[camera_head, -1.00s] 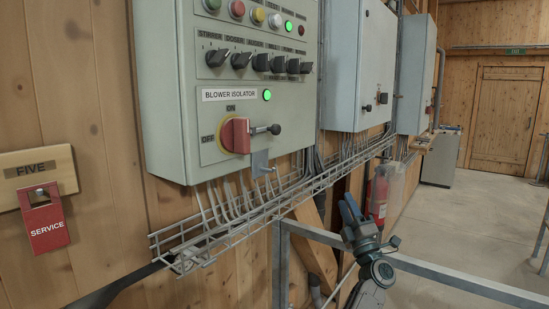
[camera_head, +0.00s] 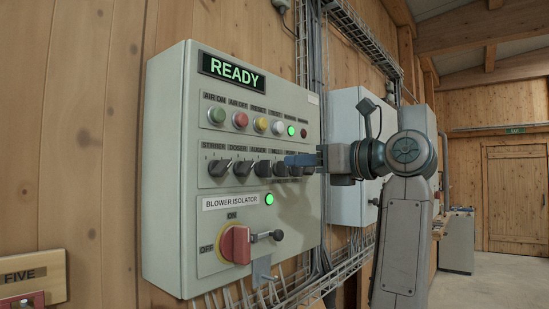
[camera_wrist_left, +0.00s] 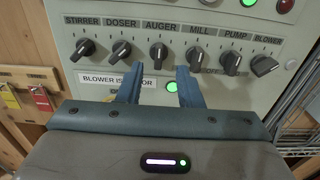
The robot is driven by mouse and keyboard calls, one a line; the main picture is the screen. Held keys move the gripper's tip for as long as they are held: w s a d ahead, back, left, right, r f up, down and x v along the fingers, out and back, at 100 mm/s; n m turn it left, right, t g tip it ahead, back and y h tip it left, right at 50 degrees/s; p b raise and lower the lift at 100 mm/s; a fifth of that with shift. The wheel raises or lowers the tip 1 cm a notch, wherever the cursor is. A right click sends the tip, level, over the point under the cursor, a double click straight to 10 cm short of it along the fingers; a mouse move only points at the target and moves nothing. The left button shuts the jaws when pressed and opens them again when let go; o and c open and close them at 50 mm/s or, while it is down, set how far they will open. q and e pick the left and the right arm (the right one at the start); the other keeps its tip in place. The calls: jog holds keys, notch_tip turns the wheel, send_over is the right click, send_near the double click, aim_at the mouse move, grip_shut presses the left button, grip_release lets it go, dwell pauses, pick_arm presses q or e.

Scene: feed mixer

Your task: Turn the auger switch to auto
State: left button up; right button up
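The auger switch (camera_head: 262,168) is a black rotary knob, third in the knob row on the grey control panel (camera_head: 165,230). In the left wrist view the auger switch (camera_wrist_left: 158,55) is under the label AUGER, its handle roughly upright. My left gripper (camera_head: 290,160) reaches in front of the panel, over the right part of the knob row. In the left wrist view my left gripper (camera_wrist_left: 158,80) is open and empty, its blue fingers apart. The auger switch shows just beyond the gap between the fingertips; I cannot tell the remaining distance. My right gripper is not in view.
Neighbouring knobs are close on both sides, the doser knob (camera_wrist_left: 121,51) and the mill knob (camera_wrist_left: 194,57). The red blower isolator (camera_head: 236,245) with its black handle sits below. A display (camera_head: 232,74) reads READY. A cable tray (camera_head: 345,268) runs below the panel.

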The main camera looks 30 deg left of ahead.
aim_at(270, 162)
pick_arm(q)
jog(key=a+p, duration=0.1)
jog(key=a, duration=0.1)
jog(key=a+p, duration=0.1)
jog(key=a, duration=0.4)
jog(key=shift+w+a+p, duration=0.3)
jog(key=shift+a+p, duration=0.05)
jog(key=shift+p, duration=0.05)
grip_shut()
